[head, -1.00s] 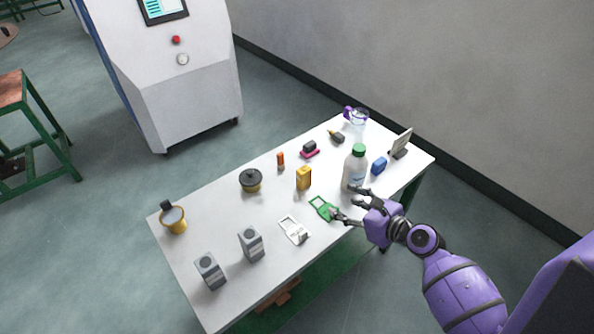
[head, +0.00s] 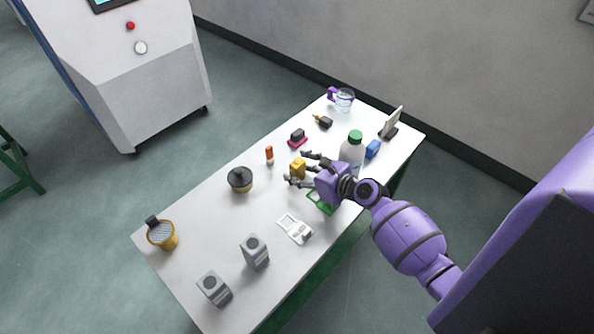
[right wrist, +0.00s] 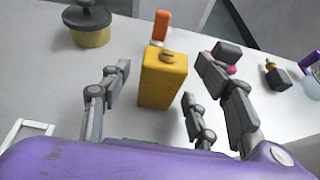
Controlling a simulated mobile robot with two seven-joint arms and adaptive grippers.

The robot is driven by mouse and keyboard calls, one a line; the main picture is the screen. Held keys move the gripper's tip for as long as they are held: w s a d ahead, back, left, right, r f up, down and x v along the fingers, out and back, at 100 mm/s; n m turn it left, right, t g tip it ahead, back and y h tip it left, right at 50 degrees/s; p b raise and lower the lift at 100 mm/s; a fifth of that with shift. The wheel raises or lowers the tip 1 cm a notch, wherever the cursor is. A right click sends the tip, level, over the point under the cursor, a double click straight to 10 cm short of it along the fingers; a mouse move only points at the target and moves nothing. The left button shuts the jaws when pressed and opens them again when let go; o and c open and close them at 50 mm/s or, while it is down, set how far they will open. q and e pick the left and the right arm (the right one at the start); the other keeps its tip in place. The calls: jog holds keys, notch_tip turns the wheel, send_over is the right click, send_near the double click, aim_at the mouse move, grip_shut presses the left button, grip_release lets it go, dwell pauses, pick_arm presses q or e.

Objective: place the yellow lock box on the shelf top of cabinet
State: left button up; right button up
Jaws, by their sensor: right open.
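The yellow lock box (head: 298,168) stands upright on the white table. In the right wrist view the yellow lock box (right wrist: 163,80) is between the spread fingers of my right gripper (right wrist: 160,95), with a gap visible on its left side. My right gripper (head: 300,168) is open and reaches in from the right over the table, its fingers on either side of the box. Whether any finger touches the box I cannot tell. The left gripper is not in view. No cabinet shelf top is clearly identifiable.
A green-capped bottle (head: 352,150) is close to the arm's right. A green frame (head: 322,203) lies under the hand. The table's left middle (head: 205,220) is clear.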

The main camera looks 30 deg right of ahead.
jog(key=shift+w+a+f, duration=0.2)
jog(key=shift+w+f, duration=0.15)
jog(key=shift+w, duration=0.25)
jog(key=shift+r, duration=0.1)
grip_shut()
